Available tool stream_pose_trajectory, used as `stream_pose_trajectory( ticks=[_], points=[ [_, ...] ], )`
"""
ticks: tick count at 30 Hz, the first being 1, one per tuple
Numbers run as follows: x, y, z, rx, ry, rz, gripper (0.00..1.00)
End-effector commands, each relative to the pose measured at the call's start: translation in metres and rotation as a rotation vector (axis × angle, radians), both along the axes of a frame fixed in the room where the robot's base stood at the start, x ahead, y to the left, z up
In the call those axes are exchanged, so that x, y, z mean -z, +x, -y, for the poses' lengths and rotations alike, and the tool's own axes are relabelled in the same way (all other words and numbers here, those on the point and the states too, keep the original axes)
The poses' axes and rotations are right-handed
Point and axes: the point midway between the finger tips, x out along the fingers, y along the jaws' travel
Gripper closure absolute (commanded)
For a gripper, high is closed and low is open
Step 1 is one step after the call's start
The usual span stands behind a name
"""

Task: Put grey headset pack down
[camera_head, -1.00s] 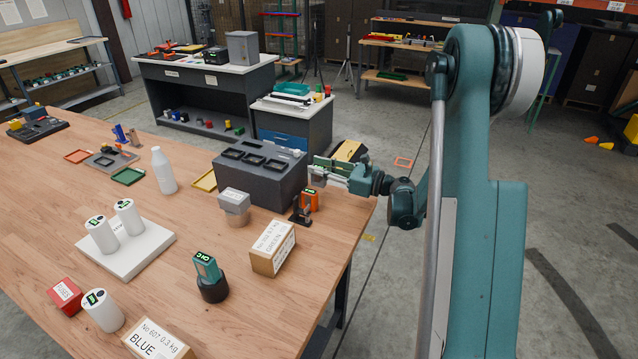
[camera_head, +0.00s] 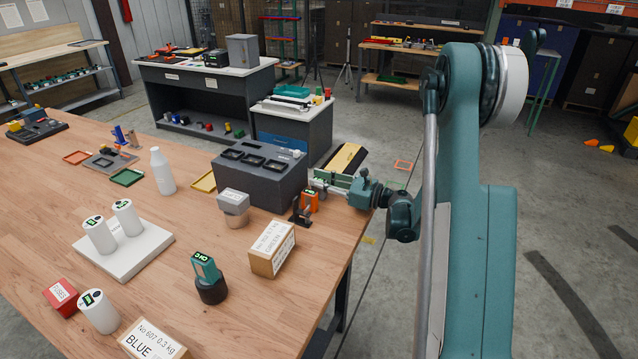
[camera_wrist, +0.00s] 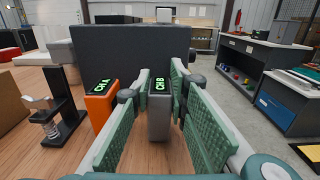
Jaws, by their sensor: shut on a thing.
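The grey headset pack (camera_wrist: 159,118), with a green "CH B" display on top, stands upright between the two green padded fingers of my gripper (camera_wrist: 160,120). My gripper is shut on it. In the head view my gripper (camera_head: 322,184) is low at the table's right edge, beside the dark box, and the grey pack is mostly hidden there. I cannot tell whether the pack's base touches the table. An orange pack (camera_wrist: 101,106) marked "CH A" stands just left of it; it also shows in the head view (camera_head: 310,202).
A dark box with recessed slots (camera_head: 245,190) stands right behind the packs, like a wall in the wrist view (camera_wrist: 130,50). A small black clamp stand (camera_head: 299,215) is left of the orange pack. A cardboard box (camera_head: 262,262) lies nearer. The wooden table's (camera_head: 335,240) right edge is close.

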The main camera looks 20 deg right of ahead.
Motion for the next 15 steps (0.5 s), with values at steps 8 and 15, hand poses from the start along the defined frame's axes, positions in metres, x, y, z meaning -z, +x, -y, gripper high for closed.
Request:
stream_pose_trajectory(
  ticks=[8,15],
  points=[
    [-0.0003,-0.0001,-0.0001,0.0,0.0,0.0,0.97],
    [0.0029,-0.0001,-0.0001,0.0,0.0,0.0,0.73]
  ],
)
